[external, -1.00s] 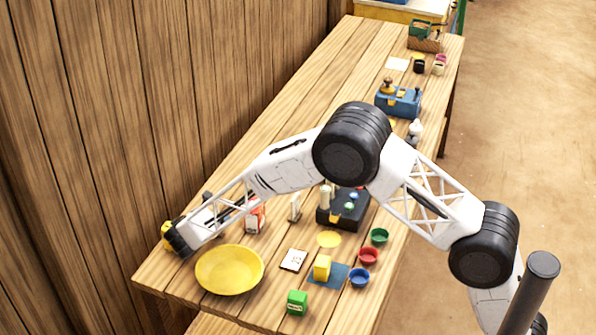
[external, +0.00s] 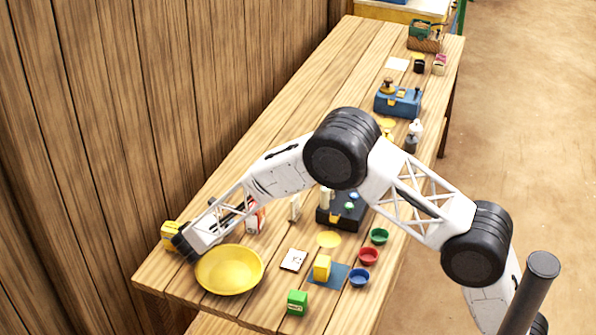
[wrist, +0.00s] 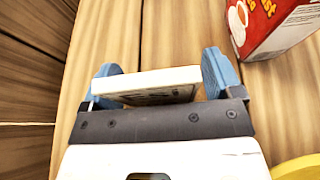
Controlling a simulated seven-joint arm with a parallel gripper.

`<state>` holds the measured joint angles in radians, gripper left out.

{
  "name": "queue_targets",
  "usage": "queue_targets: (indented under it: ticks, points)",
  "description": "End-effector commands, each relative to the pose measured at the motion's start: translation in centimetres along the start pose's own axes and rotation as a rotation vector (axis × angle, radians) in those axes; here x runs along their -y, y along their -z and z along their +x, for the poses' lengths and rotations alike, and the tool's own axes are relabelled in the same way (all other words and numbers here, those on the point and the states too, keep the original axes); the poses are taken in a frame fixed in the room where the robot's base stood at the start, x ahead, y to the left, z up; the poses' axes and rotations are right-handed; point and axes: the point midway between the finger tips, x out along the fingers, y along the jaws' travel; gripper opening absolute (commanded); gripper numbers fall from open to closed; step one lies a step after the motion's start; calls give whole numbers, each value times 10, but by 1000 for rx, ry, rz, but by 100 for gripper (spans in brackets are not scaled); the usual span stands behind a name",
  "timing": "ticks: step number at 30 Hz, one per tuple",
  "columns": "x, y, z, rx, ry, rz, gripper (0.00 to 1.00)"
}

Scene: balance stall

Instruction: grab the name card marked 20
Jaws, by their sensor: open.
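In the wrist view my gripper (wrist: 160,68) is open, with its two blue fingers on either side of a thin white card (wrist: 150,82). The card shows dark marks on its near face, seen too steeply to read, so I cannot tell whether it is the one marked 20. I cannot tell whether the fingers touch it. In the external view my wrist hides the fingers and this card, left of the yellow bowl. Another white card (external: 293,260) with dark marks lies right of the bowl; its number is too small to read.
The yellow bowl (external: 230,270) is close beside my wrist. A red and white box (wrist: 268,22) stands beyond the right finger. A yellow object (external: 171,235) is left of my wrist, near the wooden wall. A green box (external: 297,302) and small coloured cups stand farther right.

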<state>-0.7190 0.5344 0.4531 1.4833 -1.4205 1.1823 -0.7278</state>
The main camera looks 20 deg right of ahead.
Motion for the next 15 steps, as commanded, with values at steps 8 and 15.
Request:
queue_targets:
  ticks: [8,15]
  points:
    - [0,0,0,0,0,0,85]
    - [0,0,0,0,0,0,64]
